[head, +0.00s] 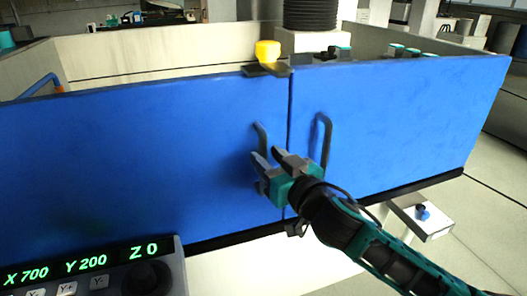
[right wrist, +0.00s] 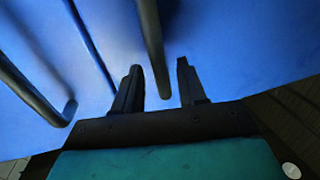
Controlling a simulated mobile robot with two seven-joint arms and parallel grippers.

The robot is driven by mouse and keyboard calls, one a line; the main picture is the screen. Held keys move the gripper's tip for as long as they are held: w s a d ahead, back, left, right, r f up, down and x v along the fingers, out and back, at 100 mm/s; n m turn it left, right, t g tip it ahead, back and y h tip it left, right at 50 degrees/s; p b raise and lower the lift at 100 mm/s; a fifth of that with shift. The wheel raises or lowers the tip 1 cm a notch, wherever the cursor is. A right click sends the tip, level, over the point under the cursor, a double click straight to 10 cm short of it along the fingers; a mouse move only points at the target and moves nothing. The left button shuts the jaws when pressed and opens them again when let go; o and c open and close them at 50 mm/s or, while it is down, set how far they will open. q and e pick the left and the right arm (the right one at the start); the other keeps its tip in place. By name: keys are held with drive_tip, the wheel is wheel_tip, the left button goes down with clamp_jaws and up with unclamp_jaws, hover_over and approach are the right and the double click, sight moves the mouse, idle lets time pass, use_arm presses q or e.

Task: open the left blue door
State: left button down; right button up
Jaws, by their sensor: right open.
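The left blue door (head: 130,150) is shut, flush with the right blue door (head: 420,120) along a dark vertical seam. Its dark handle (head: 262,132) is near that seam, its lower part hidden behind my right gripper (head: 266,154). My right gripper is open, its fingers pointing at the door at the handle's lower end. In the right wrist view, the handle (right wrist: 151,40) comes down between the two open fingers (right wrist: 159,66), which are not closed on it. My left gripper is not in view.
The right door's handle (head: 325,140) is close to the right of my gripper. A yellow cap (head: 267,51) sits above the doors at the seam. A control panel with green readouts (head: 90,270) stands at the lower left. A small white box (head: 425,216) juts out at the lower right.

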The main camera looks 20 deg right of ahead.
drive_tip(key=shift+x, duration=1.3)
clamp_jaws()
